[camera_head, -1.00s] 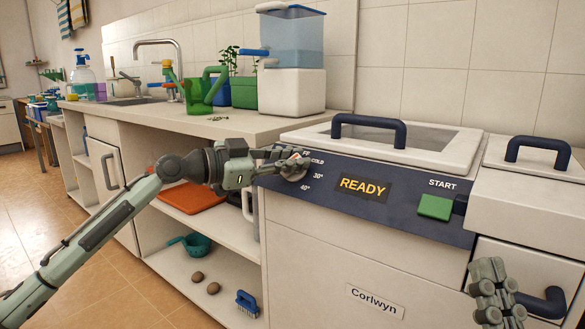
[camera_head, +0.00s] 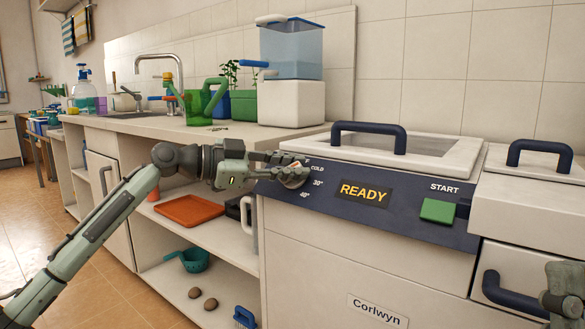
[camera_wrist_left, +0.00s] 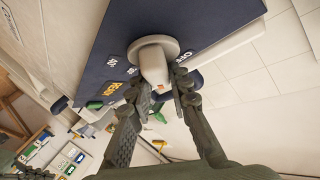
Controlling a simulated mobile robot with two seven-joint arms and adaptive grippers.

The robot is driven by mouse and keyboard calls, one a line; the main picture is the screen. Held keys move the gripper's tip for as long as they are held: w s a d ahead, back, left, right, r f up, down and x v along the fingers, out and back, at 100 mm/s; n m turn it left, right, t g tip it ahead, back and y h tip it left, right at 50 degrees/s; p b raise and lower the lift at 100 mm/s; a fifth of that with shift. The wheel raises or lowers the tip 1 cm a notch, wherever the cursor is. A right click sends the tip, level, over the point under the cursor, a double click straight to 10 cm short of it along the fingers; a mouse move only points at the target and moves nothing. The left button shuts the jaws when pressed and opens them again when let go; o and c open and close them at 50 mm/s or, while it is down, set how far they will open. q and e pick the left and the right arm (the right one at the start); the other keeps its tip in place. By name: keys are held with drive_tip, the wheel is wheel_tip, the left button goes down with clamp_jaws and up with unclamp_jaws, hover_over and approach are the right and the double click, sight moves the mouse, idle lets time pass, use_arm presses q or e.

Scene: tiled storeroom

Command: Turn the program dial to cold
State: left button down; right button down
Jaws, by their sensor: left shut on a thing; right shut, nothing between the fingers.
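The program dial is a pale round knob (camera_wrist_left: 153,66) with a raised grip on the dark blue panel (camera_head: 410,211). In the head view, my left gripper (camera_head: 292,172) covers most of it, beside the COLD, 30° and 40° labels. In the left wrist view, my left gripper (camera_wrist_left: 166,94) is shut on the dial's raised grip, one finger on each side. OFF, 30° and 40° show around the dial there; where its pointer stands is unclear. My right gripper (camera_head: 563,305) is shut and empty, partly cut off at the lower right edge.
The display (camera_head: 364,192) reads READY. A green START button (camera_head: 438,210) is to its right. A lid with a dark blue handle (camera_head: 369,129) lies above the panel. Open shelves left of the machine hold an orange tray (camera_head: 190,210) and a teal scoop (camera_head: 194,260).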

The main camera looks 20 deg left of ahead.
use_arm(q)
drive_tip(key=shift+f, duration=0.25)
drive_tip(key=c, duration=1.4)
unclamp_jaws()
drive_tip(key=shift+r, duration=0.1)
drive_tip(key=v, duration=1.2)
drive_tip(key=shift+w+r, duration=0.1)
